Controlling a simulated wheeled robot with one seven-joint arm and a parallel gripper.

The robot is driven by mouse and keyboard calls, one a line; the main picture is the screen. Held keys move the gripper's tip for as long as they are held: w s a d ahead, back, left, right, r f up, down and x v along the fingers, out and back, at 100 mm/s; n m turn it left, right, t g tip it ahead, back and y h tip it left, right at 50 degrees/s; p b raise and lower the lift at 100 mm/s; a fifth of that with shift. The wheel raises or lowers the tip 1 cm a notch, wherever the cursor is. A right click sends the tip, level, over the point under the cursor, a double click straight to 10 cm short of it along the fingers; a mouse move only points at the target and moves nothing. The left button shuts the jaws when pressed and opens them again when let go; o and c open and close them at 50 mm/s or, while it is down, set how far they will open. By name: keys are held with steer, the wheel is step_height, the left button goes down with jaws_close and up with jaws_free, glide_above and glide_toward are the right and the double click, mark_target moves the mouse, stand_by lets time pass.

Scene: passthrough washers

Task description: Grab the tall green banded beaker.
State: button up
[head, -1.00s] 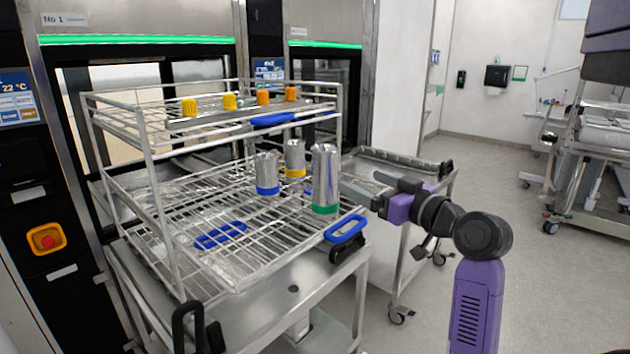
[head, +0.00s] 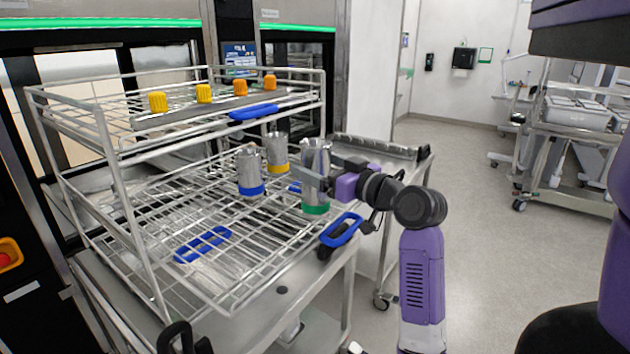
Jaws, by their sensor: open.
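The tall metal beaker with a green band (head: 315,207) stands upright on the lower wire rack, near its right side. My gripper (head: 318,178) reaches in from the right at the beaker's mid-height. Its jaws are open, with one finger showing across the front of the beaker and another part at its far right side. The beaker appears to be between the fingers. Whether the fingers touch it I cannot tell.
A blue-banded beaker (head: 250,172) and a yellow-banded beaker (head: 277,153) stand just left of the green one. The upper rack (head: 110,150) holds yellow and orange caps. A blue handle (head: 341,230) is at the rack's right edge. Another steel cart (head: 385,155) stands behind my arm.

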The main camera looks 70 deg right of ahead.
steer(key=x, duration=0.4)
steer(key=shift+w+a+f+p, duration=0.15)
steer(key=shift+a+p, duration=0.1)
steer(key=shift+p, duration=0.1)
steer(key=shift+c, duration=0.5)
steer(key=c, duration=1.4)
steer(key=shift+c, duration=0.7)
